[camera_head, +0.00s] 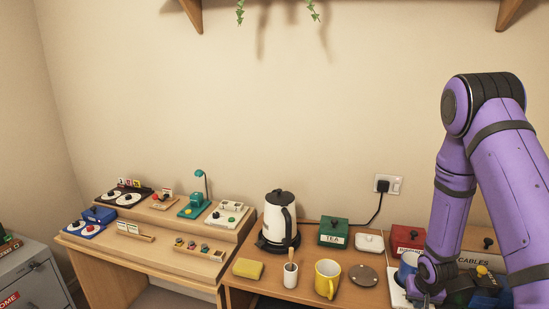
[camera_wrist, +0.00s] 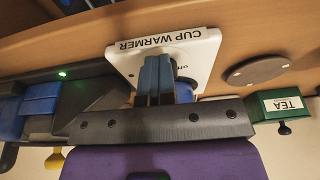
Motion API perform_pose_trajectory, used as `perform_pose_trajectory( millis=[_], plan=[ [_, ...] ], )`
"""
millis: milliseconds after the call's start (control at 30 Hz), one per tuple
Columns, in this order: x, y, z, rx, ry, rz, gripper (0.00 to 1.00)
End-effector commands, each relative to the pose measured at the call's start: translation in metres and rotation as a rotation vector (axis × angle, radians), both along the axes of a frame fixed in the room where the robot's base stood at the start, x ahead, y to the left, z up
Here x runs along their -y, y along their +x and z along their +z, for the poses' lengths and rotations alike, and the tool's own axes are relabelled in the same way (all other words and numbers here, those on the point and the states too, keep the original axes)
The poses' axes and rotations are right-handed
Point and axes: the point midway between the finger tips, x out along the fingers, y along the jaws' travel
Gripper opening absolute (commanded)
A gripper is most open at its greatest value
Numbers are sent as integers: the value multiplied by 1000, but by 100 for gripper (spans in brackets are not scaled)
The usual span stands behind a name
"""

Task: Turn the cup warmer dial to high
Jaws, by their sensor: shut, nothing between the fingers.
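The white cup warmer (camera_wrist: 205,45) shows in the wrist view, with its CUP WARMER lettering upside down. Its edge also shows in the head view (camera_head: 397,291), at the right of the desk. My gripper (camera_wrist: 157,78) is shut, its blue fingers together over the warmer's face, beside a small partly covered marking. In the head view my gripper (camera_head: 426,289) is low at the warmer's right side. The dial is not clearly visible; the fingers hide part of the face, and I cannot tell its setting or whether they touch it. A blue cup (camera_head: 407,264) is partly hidden behind my arm.
A round grey coaster (camera_head: 363,275) and a yellow mug (camera_head: 327,280) stand left of the warmer. A green TEA box (camera_head: 333,232), a white dish (camera_head: 369,243) and a red box (camera_head: 407,239) stand behind. A dark unit with a green light (camera_wrist: 63,73) lies close beside the warmer.

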Motion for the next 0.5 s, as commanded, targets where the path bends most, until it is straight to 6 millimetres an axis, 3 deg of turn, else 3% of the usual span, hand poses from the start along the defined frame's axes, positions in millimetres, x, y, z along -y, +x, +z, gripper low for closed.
perform_pose_trajectory(
  millis=[33,500],
  plan=[
    [-13,-1,-7,-12,12,25,0],
    [-17,4,-7,-7,12,27,0]
  ],
)
